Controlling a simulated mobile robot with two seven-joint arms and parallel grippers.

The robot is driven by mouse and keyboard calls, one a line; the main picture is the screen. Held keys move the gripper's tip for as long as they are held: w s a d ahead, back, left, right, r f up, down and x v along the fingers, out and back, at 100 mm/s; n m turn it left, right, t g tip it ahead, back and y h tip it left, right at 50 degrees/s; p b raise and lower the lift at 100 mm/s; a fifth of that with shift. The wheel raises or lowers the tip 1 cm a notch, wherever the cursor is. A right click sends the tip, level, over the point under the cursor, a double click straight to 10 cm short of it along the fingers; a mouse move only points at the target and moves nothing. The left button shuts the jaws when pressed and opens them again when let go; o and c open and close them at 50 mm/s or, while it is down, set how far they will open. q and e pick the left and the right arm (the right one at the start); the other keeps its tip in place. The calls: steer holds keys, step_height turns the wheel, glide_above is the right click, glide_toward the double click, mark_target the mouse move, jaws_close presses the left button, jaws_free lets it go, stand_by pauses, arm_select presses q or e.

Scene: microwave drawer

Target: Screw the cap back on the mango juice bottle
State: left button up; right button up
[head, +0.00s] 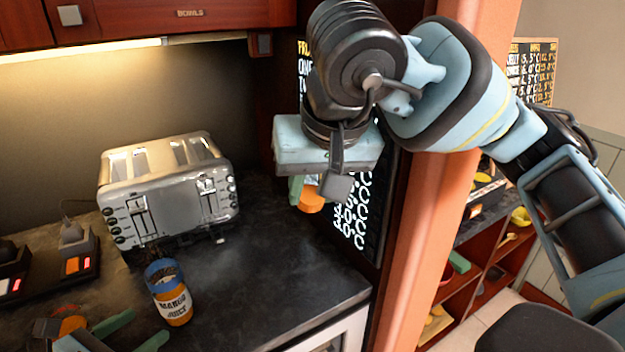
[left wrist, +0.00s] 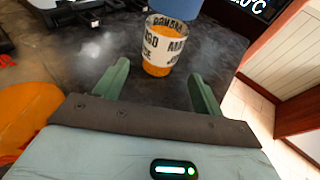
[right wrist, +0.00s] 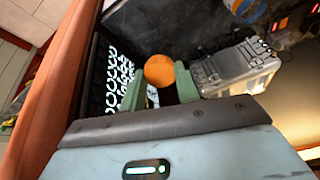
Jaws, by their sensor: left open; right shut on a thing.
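The mango juice bottle (head: 174,302) stands upright on the dark counter, with a blue band around its top. It also shows in the left wrist view (left wrist: 165,45), just beyond the fingertips. My left gripper (head: 148,325) is open and empty in front of the bottle, its fingers (left wrist: 160,75) apart and not touching it. My right gripper (head: 308,192) is shut on a round orange thing (right wrist: 159,71), apparently the cap, held in the air to the right of the toaster. The bottle's blue top (right wrist: 246,12) is at the upper edge of the right wrist view, well apart from that gripper.
A silver toaster (head: 168,190) stands behind the bottle. A dark device with lit red switches (head: 52,265) is at the left. A black menu board (head: 352,205) hangs behind my right gripper, beside an orange-brown post (head: 425,240). The counter right of the bottle is clear.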

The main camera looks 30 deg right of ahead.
mark_target(163, 314)
arm_select(q)
steer(key=b+x, duration=0.1)
steer(key=x, duration=0.5)
steer(key=shift+w+d+f, duration=0.1)
steer(key=shift+f, duration=0.05)
arm_select(e)
steer(key=x, duration=0.3)
steer(key=shift+s+f, duration=0.15)
steer(key=shift+s, duration=0.05)
arm_select(q)
steer(key=shift+w+d+f, duration=0.2)
steer(key=shift+w+d, duration=0.15)
steer(key=shift+d, duration=0.2)
arm_select(e)
steer(key=shift+f, duration=0.1)
arm_select(q)
steer(key=shift+c, duration=0.4)
